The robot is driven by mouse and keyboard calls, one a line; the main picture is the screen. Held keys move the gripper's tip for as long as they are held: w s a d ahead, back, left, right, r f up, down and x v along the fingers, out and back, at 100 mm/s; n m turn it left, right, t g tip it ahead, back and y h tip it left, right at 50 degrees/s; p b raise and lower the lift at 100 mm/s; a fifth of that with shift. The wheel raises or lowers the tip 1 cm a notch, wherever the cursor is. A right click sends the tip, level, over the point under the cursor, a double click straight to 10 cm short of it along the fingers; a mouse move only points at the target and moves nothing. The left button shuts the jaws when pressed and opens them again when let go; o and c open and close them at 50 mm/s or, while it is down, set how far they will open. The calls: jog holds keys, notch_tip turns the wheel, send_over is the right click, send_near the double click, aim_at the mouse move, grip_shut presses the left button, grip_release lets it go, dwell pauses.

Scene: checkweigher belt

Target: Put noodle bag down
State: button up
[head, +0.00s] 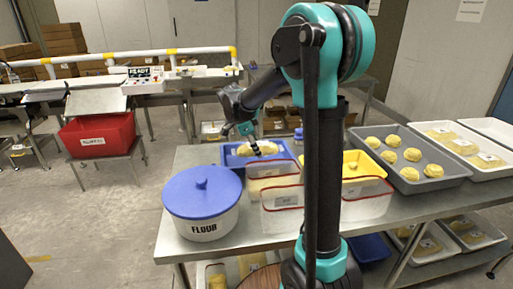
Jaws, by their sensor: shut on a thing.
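My gripper (253,143) reaches down over the blue tray (232,160) on the steel table. It is shut on a pale yellow noodle bag (268,148), which shows at its fingertips inside the outline of the tray. I cannot tell whether the bag touches the tray floor. My arm hides part of the area to the right of it.
A flour tub (203,212) with a blue lid stands at the front left of the table. Clear red-rimmed containers (283,197) and a yellow bin (372,165) stand near my arm. A grey tray (437,180) holds several dough nests. A red bin (105,150) sits below the belt.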

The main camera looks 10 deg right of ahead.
jog(key=shift+f, duration=0.35)
jog(key=shift+f, duration=0.2)
jog(key=o, duration=1.4)
jog(key=shift+r, duration=0.1)
jog(key=shift+r, duration=0.3)
jog(key=v, duration=1.2)
jog(key=shift+r, duration=0.2)
